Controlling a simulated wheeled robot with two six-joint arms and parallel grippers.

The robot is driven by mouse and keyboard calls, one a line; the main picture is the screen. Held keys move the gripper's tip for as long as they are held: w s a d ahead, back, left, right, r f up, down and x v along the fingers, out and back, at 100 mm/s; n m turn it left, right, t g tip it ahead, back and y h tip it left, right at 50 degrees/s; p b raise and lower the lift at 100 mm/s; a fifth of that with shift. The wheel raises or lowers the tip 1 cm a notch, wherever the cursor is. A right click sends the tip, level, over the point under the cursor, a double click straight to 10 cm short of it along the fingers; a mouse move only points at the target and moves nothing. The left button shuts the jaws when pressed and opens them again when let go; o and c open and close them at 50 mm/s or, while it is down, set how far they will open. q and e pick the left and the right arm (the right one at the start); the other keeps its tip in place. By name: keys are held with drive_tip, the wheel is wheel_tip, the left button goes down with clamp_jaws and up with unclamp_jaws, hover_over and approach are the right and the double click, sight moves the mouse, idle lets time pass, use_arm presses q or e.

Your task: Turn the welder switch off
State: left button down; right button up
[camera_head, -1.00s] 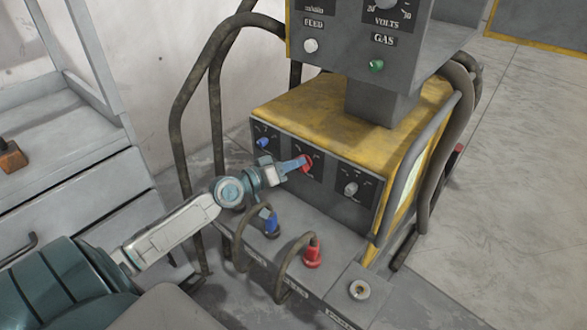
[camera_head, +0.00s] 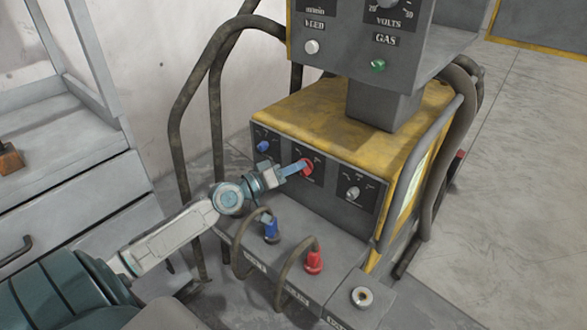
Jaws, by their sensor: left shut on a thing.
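The welder (camera_head: 310,112) is a yellow and grey box with a dark front panel. A red switch knob (camera_head: 307,167) sits in the middle of that panel, between a blue knob (camera_head: 263,146) and a grey knob (camera_head: 353,192). My left gripper (camera_head: 301,167) reaches in from the left and is shut on the red knob. Its fingers cover part of the knob, and I cannot read the switch's position. My right gripper is not in view.
A blue plug (camera_head: 271,229) and a red plug (camera_head: 314,262) with cables stand on the ledge below the panel. A control box (camera_head: 360,45) overhangs the welder. Thick hoses (camera_head: 178,130) rise at the left. A drawer cabinet (camera_head: 75,200) stands at the left; the floor at right is clear.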

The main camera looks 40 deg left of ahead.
use_arm(q)
drive_tip(key=c, duration=1.4)
unclamp_jaws()
drive_tip(key=shift+o, duration=0.2)
drive_tip(key=shift+s, duration=0.1)
drive_tip(key=v, duration=1)
drive_tip(key=shift+s+a, duration=0.2)
drive_tip(key=shift+s, duration=0.1)
drive_tip(key=shift+s, duration=0.1)
